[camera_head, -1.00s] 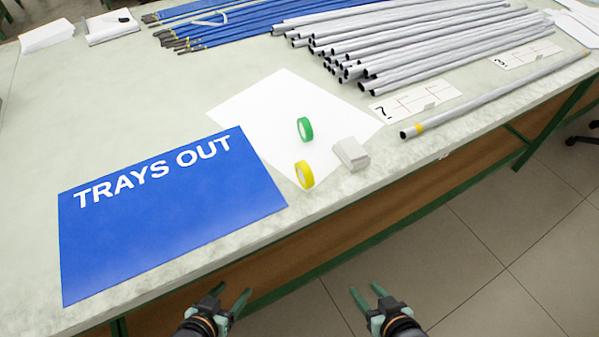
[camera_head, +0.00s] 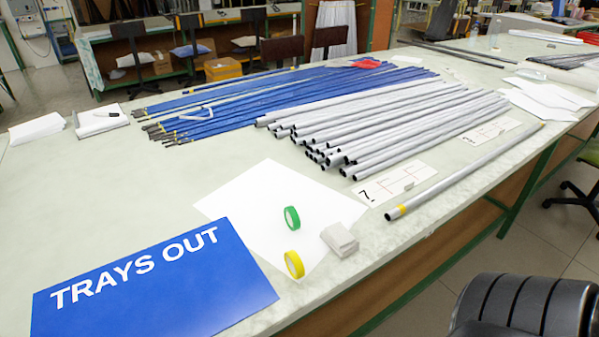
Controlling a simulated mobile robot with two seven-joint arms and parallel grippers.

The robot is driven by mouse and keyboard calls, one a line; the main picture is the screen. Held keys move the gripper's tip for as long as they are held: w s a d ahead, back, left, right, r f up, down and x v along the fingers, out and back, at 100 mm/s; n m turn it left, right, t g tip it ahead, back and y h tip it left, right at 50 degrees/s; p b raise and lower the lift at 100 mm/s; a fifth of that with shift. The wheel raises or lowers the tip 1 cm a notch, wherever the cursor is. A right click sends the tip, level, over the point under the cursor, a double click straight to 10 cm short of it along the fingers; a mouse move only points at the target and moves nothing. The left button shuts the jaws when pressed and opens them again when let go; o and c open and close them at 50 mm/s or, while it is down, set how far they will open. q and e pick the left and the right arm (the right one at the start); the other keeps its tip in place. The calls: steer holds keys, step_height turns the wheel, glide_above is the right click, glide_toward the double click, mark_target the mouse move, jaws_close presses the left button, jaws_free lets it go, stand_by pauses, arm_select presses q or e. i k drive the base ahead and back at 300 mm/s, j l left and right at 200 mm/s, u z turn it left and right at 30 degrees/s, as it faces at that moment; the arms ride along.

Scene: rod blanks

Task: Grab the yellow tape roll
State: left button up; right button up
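The yellow tape roll (camera_head: 294,264) stands on its edge on the table near the front side. It sits at the lower corner of a white paper sheet (camera_head: 248,196). A green tape roll (camera_head: 292,218) stands on edge just behind it on the sheet. A small stack of white cards (camera_head: 340,240) lies to the right of the yellow roll. The blue TRAYS OUT sign (camera_head: 160,285) lies to its left. Neither gripper shows now; a dark ribbed arm link of mine (camera_head: 525,308) is at the lower right.
Grey rods (camera_head: 400,125) lie in a pile behind the sheet, with blue rods (camera_head: 270,95) beyond. A single grey rod (camera_head: 470,170) lies along the front edge. A green chair (camera_head: 588,175) stands at the right.

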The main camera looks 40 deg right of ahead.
mark_target(295, 265)
steer(key=k+l+u, duration=0.1)
steer(key=l, duration=0.3)
steer(key=k+l, duration=0.35)
steer(key=k+l+u, duration=0.15)
steer(key=l, duration=0.3)
steer(key=i, duration=0.4)
